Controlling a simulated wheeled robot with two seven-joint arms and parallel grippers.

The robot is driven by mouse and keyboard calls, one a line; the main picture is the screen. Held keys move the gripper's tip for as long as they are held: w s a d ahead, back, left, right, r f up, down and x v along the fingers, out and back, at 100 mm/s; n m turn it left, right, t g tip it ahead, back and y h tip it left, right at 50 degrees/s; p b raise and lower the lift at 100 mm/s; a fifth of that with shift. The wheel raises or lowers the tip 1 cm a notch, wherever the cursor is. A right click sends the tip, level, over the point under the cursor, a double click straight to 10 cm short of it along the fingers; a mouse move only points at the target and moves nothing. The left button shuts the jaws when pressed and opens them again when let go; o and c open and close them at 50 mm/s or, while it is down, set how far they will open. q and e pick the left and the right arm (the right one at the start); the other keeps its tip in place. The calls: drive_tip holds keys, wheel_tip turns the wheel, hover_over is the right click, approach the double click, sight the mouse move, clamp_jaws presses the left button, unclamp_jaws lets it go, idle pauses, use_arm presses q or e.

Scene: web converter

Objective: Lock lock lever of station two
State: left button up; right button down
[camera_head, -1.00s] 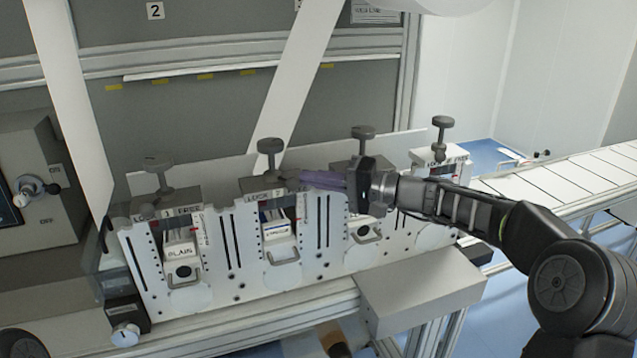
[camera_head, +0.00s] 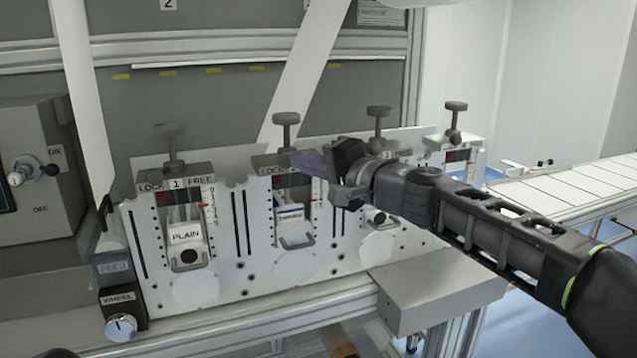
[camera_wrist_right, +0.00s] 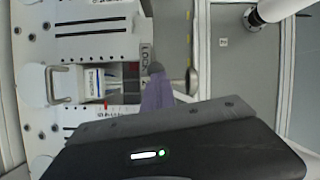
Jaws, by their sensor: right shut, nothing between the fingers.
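Station two (camera_head: 294,225) is the second unit from the left on the white plate, with a small white-and-blue labelled block. A dark T-shaped knob (camera_head: 286,119) stands upright on its top; I take this for the lock lever. A T-shaped handle (camera_wrist_right: 192,81) also shows in the right wrist view. My right gripper (camera_head: 306,160) has shut purple fingers, with nothing between them, at the right of station two's top block. In the wrist view its purple fingertips (camera_wrist_right: 157,90) are close by the LOCK label, partly covering the top block; contact cannot be told.
Station one (camera_head: 186,235) with a PLAIN block is at left. A WHEEL knob (camera_head: 121,327) is at lower left. A grey box (camera_head: 440,295) juts out in front.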

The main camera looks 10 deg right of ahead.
use_arm(q)
drive_tip(key=shift+f+b, duration=0.6)
drive_tip(key=shift+f, duration=0.3)
use_arm(e)
drive_tip(key=shift+s+a, duration=0.15)
drive_tip(key=shift+a, duration=1.05)
drive_tip(key=shift+s+a, duration=0.1)
drive_tip(key=shift+a, duration=0.05)
drive_tip(key=shift+f, duration=0.1)
